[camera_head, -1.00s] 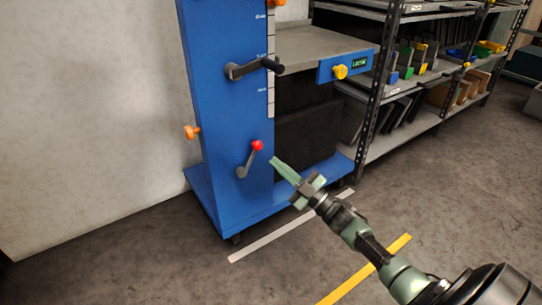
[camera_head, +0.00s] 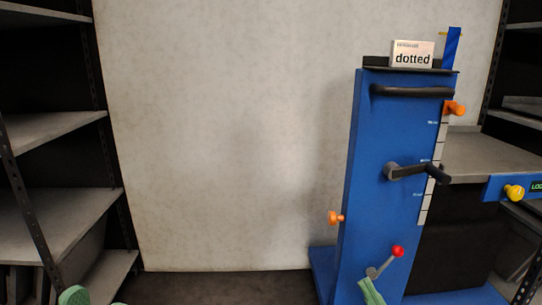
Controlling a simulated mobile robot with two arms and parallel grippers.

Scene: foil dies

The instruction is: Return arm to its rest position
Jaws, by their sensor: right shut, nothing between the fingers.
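My right gripper (camera_head: 370,292) shows at the bottom edge, right of centre, in the head view. Only its pale green fingers are visible, shut and empty. They are close to the lever with the red knob (camera_head: 397,252) on the blue lift (camera_head: 378,140) and overlap its lower end in the picture. I cannot tell whether they touch. The rest of the right arm is below the picture. A rounded green part of my own body (camera_head: 75,296) shows at the bottom left corner. My left gripper cannot be made out.
The lift has a black crank (camera_head: 418,172), orange knobs (camera_head: 335,217) and a grey platform (camera_head: 487,155) with a yellow knob (camera_head: 514,193). A box marked "dotted" (camera_head: 412,54) sits on top. Grey shelves (camera_head: 55,225) stand at the left. Bare wall (camera_head: 230,140) lies between.

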